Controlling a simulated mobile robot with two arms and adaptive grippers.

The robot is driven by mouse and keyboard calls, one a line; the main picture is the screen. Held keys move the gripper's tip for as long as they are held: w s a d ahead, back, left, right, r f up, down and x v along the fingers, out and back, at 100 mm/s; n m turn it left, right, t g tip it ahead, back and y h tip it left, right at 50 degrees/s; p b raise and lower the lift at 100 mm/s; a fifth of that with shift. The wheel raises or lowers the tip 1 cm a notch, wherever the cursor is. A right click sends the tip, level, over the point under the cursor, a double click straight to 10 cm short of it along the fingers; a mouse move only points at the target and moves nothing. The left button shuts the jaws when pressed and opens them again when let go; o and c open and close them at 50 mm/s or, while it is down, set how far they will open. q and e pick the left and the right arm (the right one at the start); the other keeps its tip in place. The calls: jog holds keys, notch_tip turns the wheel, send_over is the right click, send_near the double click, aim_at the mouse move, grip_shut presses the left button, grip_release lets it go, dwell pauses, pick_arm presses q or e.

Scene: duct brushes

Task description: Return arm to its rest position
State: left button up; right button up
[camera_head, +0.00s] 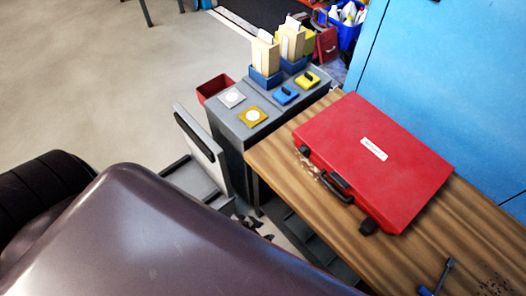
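A large, smooth grey-brown arm link of mine fills the lower left and front of the head view. Just past its edge, small dark and pale parts show below the grey cabinet, and they seem to be my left gripper (254,227). Most of it is hidden behind the arm link, so I cannot tell whether it is open or holds anything. My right gripper is not in view.
A red case (400,165) lies on the wooden table (275,160), with a blue-handled tool (437,280) nearby. A grey cabinet (235,130) bears blue holders and small pads. A red bin (213,88) stands behind it. Floor (80,80) is open at upper left.

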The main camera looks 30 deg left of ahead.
pick_arm(q)
jog(key=s+a+f+g+y, duration=0.1)
jog(key=s+a+f+g, duration=0.1)
jog(key=s+f, duration=0.7)
jog(key=s+a+f+n+g+y, duration=0.1)
jog(key=s+a+f+g+y, duration=0.1)
jog(key=s+a+f, duration=0.3)
jog(key=s+f, duration=0.4)
jog(key=s, duration=0.6)
jog(key=shift+a+f+n, duration=0.15)
jog(key=shift+f+n, duration=0.15)
jog(key=shift+f, duration=0.1)
dwell(0.5)
